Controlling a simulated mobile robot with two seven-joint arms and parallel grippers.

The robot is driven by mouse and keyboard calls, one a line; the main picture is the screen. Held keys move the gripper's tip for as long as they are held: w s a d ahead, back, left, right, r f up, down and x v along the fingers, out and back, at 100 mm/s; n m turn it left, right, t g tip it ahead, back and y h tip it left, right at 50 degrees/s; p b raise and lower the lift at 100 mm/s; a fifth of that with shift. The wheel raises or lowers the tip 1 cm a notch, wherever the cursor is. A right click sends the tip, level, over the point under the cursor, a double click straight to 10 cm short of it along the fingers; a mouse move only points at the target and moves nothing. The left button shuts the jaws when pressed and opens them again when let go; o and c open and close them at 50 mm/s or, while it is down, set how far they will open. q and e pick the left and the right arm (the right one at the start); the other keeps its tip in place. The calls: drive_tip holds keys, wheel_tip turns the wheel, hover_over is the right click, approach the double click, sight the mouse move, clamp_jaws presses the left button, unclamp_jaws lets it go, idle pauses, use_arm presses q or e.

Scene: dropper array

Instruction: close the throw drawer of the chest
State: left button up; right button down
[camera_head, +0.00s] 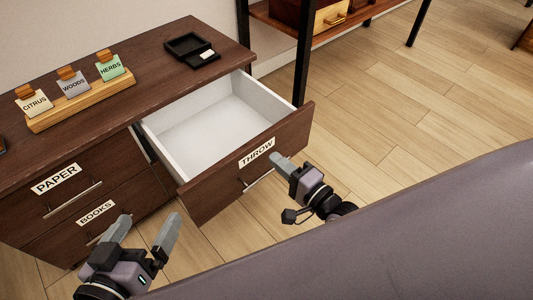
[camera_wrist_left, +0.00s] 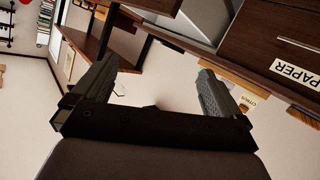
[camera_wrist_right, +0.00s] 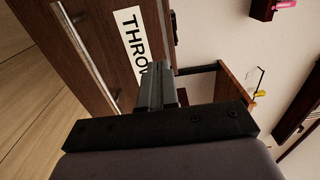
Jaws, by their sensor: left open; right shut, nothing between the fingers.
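The throw drawer (camera_head: 222,180) of the dark brown chest (camera_head: 150,62) is pulled well out and looks empty, with a white inside. Its front carries a THROW label (camera_head: 257,152) and a bar handle. My right gripper (camera_head: 277,160) is shut and empty, close to the drawer front just right of the handle; I cannot tell if it touches. In the right wrist view the THROW label (camera_wrist_right: 133,45) and handle (camera_wrist_right: 88,55) are beside the closed fingers. My left gripper (camera_head: 146,232) is open and empty, in front of the BOOKS drawer (camera_head: 72,230); its fingers are apart in the left wrist view (camera_wrist_left: 160,80).
On the chest top are a wooden holder (camera_head: 82,105) with CITRUS, WOODS and HERBS cards and a small black open box (camera_head: 186,44). The PAPER drawer (camera_head: 95,170) is shut. A shelf unit (camera_head: 290,25) stands behind. Floor at right is clear.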

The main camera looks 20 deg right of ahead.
sight(258, 144)
drive_tip(key=shift+b+x, duration=0.65)
drive_tip(key=shift+x, duration=1.7)
drive_tip(key=shift+w, duration=0.1)
